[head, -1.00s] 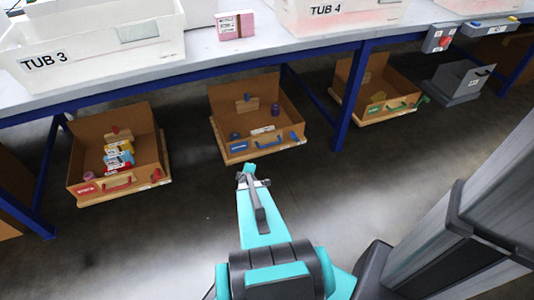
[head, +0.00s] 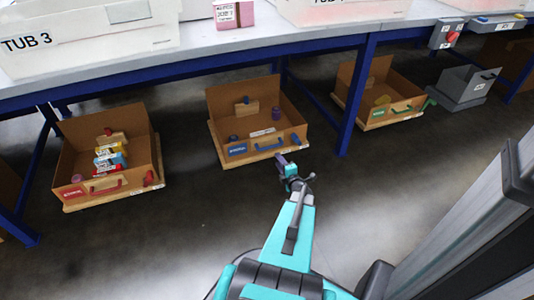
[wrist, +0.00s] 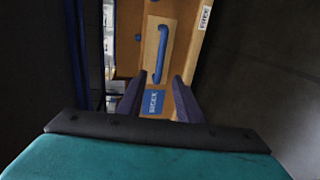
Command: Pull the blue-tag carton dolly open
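The blue-tag carton dolly (head: 218,115) is an open brown carton on a low board under the bench. A blue tag (head: 237,150) is on its front at left, with a blue handle (head: 269,145) right of it. In the wrist view the handle (wrist: 162,52) runs upright ahead of the fingers, with the blue tag (wrist: 154,102) nearer. My gripper (head: 281,161) is just in front of the carton's right front. In the wrist view my gripper (wrist: 159,80) is open and empty, its fingers apart and short of the handle.
A red-tag carton (head: 75,155) is at left and a green-tag carton (head: 358,95) at right, beyond a blue bench leg (head: 355,105). A grey bin (head: 462,90) is farther right. Tubs stand on the bench (head: 200,45). The floor in front is clear.

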